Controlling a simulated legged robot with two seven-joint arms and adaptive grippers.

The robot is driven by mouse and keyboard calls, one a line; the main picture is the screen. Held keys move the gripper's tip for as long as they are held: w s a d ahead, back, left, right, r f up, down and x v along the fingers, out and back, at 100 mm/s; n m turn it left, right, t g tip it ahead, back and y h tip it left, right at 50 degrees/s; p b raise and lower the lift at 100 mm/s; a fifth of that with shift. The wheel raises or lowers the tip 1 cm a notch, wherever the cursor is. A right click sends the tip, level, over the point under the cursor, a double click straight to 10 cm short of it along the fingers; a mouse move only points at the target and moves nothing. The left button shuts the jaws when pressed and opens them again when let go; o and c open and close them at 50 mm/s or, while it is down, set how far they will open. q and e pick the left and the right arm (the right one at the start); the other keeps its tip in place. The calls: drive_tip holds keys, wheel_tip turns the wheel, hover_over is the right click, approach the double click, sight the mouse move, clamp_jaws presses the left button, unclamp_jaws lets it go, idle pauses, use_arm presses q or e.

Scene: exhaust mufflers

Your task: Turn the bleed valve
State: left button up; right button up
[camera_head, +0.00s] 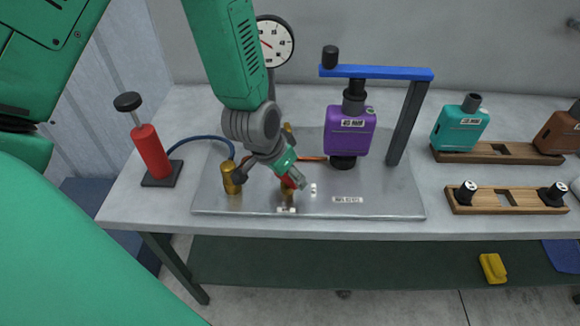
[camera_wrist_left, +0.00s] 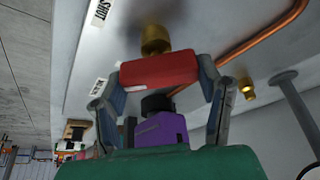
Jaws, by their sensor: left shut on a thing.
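The bleed valve has a red handle (camera_head: 291,181) on a brass body (camera_head: 286,196) at the front middle of the metal plate (camera_head: 375,204). In the left wrist view the red handle (camera_wrist_left: 160,70) sits under a brass stem (camera_wrist_left: 155,38). My left gripper (camera_head: 294,178) comes down from the upper left. In the wrist view its fingers (camera_wrist_left: 160,78) stand one at each end of the handle and are shut on it. The gripper partly hides the valve in the head view. My right gripper is not in view.
A purple muffler (camera_head: 350,137) stands under a blue clamp bar (camera_head: 385,73) to the right. A gauge (camera_head: 275,42) stands behind my arm. A red hand pump (camera_head: 150,152) with a blue hose is at the left. Wooden racks (camera_head: 505,199) occupy the table's right side.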

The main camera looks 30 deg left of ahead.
use_arm(q)
drive_tip(key=n+y+p, duration=0.1)
drive_tip(key=n, duration=0.1)
drive_tip(key=n+p, duration=0.1)
drive_tip(key=n, duration=0.1)
drive_tip(key=shift+s+n+y+p, duration=0.3)
drive_tip(key=shift+s+y+p, duration=0.05)
drive_tip(key=shift+y+p, duration=0.05)
drive_tip(key=shift+f+n+g+y+p, duration=0.1)
drive_tip(key=shift+n+g+y+p, duration=0.2)
drive_tip(key=shift+n+p, duration=0.5)
drive_tip(key=shift+f+n+g+y+p, duration=0.1)
drive_tip(key=shift+n+y+p, duration=0.35)
drive_tip(key=shift+n, duration=0.65)
drive_tip(key=o, duration=1.2)
drive_tip(key=shift+c, duration=0.2)
drive_tip(key=shift+w, duration=0.15)
drive_tip(key=shift+r, duration=0.15)
